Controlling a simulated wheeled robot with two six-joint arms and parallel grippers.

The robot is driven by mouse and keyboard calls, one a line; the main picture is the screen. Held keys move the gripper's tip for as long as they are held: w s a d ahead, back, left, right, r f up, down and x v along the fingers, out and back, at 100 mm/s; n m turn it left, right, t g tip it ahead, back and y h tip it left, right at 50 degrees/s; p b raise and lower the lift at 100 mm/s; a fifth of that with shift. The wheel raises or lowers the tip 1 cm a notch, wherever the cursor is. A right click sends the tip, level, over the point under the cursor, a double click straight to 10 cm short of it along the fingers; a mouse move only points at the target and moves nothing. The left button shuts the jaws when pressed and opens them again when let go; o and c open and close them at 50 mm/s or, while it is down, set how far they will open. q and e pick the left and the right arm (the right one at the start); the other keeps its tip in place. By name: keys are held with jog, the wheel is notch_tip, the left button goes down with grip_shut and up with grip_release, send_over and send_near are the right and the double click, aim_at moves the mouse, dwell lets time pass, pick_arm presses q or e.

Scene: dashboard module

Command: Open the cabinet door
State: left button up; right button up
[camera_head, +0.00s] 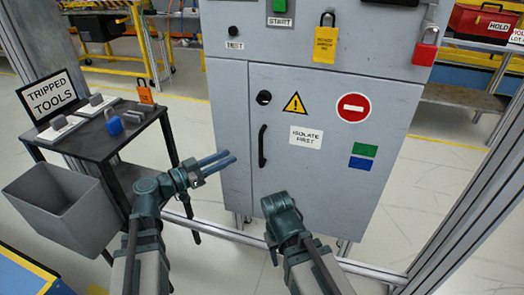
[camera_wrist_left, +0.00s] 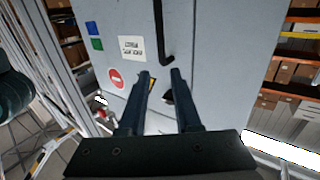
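The grey cabinet door (camera_head: 325,190) is shut, with a black vertical handle (camera_head: 263,146) near its left edge and a round black knob (camera_head: 264,98) above it. My left gripper (camera_head: 232,158) is left of the handle, apart from it, fingers pointing right towards the door. In the left wrist view, the gripper's two fingers (camera_wrist_left: 162,72) are spread with nothing between them. The handle (camera_wrist_left: 163,30) shows beyond the fingertips there. My right arm ends in front of the door's lower part; its fingers cannot be made out.
A metal post (camera_head: 465,210) rises at the right. Yellow (camera_head: 325,40) and red (camera_head: 426,45) padlocks hang above the door.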

pick_arm(q)
jog(key=x, duration=1.3)
jog(key=shift+w+d, duration=0.15)
jog(key=shift+w, duration=0.15)
grip_shut()
dwell(1.1)
